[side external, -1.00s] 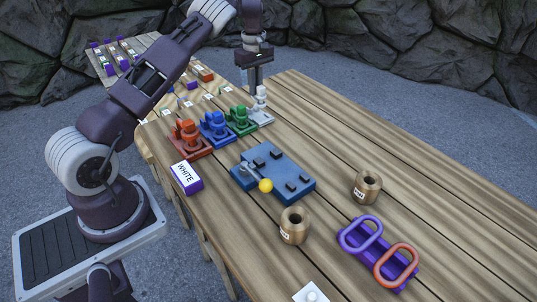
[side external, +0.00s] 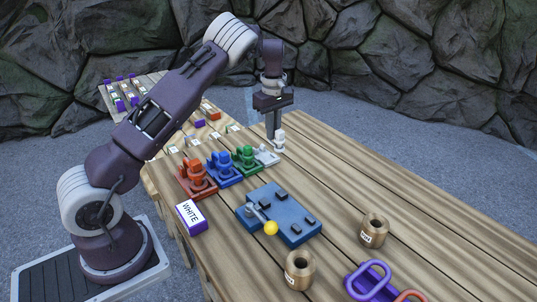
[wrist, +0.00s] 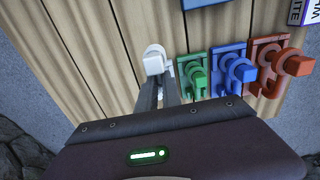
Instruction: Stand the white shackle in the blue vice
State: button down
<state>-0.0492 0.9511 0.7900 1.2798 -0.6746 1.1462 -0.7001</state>
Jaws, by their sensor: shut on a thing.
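My gripper (side external: 272,132) is shut on the white shackle (side external: 279,141), at the far end of the table beside the green piece. The shackle also shows at the fingertips in the wrist view (wrist: 155,60). Its pale base plate (side external: 266,156) lies just left of it in the side view; I cannot tell whether they touch. The blue vice (side external: 293,222), a flat block with black lugs and a lever with a yellow knob (side external: 271,228), sits nearer the camera, apart from my gripper. Only its edge (wrist: 203,3) shows in the wrist view.
Green (side external: 246,158), blue (side external: 222,168) and red (side external: 197,178) pieces on matching plates stand in a row left of my gripper. A box marked WHITE (side external: 190,216), two wooden spools (side external: 374,231) and a purple rack (side external: 371,283) are nearer.

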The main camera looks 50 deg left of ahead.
jog(key=s+d, duration=0.6)
jog(key=d, duration=0.2)
jog(key=s+d, duration=0.5)
jog(key=d, duration=0.4)
jog(key=shift+a+f, duration=0.2)
jog(key=shift+f, duration=2.05)
jog(key=shift+f, duration=0.35)
jog(key=c, duration=1.4)
grip_release()
jog(key=shift+c, duration=0.2)
